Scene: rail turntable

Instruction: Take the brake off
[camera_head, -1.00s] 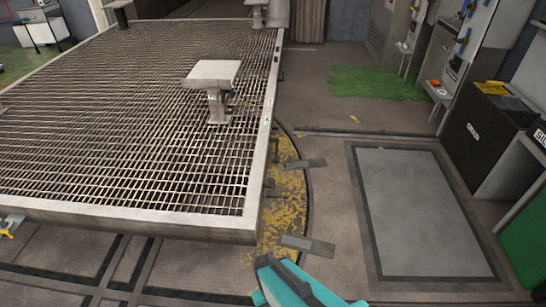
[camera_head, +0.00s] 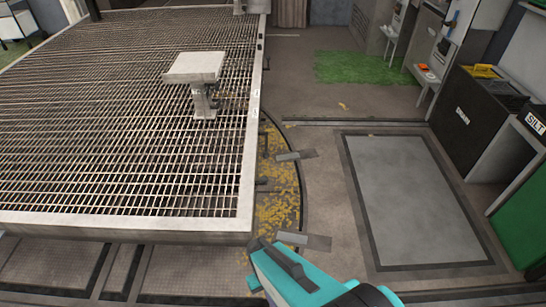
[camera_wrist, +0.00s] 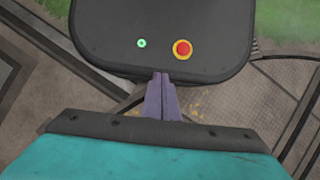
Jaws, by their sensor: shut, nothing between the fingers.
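The turntable deck (camera_head: 246,150) is a large grated platform with a pale metal frame, filling the left of the head view. Small dark fittings (camera_head: 263,184) stick out below its right edge, over a yellow-speckled curved strip (camera_head: 283,195). I cannot tell whether one of them is the brake. Two flat grey plates, a far one (camera_head: 296,155) and a near one (camera_head: 304,240), lie across the strip's outer rim. My teal wrist is at the bottom centre, in front of the deck's near right corner. My gripper (camera_wrist: 162,78) shows purple fingers, shut and empty, in the wrist view.
A pale pedestal (camera_head: 195,68) stands on the grating. A grey floor panel (camera_head: 405,195) lies at the right. Dark bins (camera_head: 470,120) and a green-fronted unit (camera_head: 525,215) line the right side. Floor beyond the strip is clear up to a green mat (camera_head: 365,67).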

